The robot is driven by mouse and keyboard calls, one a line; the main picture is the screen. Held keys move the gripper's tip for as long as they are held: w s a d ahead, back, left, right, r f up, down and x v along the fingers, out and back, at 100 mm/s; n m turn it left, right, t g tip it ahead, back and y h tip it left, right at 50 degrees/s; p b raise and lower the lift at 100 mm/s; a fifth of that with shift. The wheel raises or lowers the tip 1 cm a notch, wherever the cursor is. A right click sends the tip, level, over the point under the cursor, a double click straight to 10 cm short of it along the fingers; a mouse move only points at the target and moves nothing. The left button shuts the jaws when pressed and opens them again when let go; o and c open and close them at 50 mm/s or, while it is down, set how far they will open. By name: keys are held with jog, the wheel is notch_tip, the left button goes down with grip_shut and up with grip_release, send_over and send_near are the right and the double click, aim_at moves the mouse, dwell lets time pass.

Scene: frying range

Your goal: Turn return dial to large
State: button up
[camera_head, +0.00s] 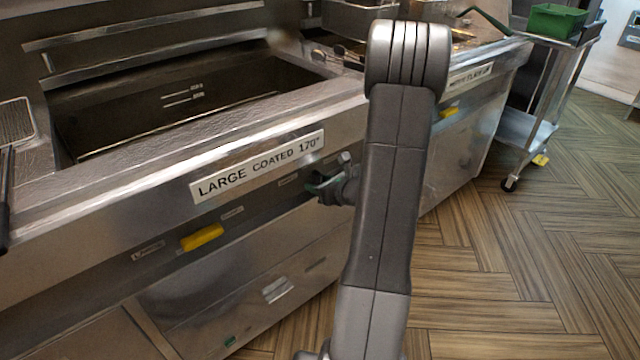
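The fryer front (150,292) carries a sign reading "LARGE COATED 170°" (258,166). Below the sign is a yellow handle (202,237), lying nearly level between two small labels too small to read. I cannot tell whether it is the return dial. My gripper (322,186) is at the front panel, right of the yellow handle and under the sign's right end. Its fingers point left, close to the panel. Whether they are apart or closed on something is unclear. My arm hides the panel to its right.
An open fryer vat (175,105) lies behind the front ledge. A second yellow handle (449,112) is further right under another sign (470,75). A wheeled cart (527,128) with a green bin (556,21) stands at the far right. The wooden floor (530,260) is clear.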

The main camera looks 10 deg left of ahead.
jog(key=p+v, duration=0.2)
jog(key=v, duration=1.2)
jog(key=shift+a+f, duration=0.1)
jog(key=shift+f, duration=0.05)
jog(key=b+x, duration=0.2)
jog(key=x, duration=1.2)
jog(key=shift+r, duration=0.2)
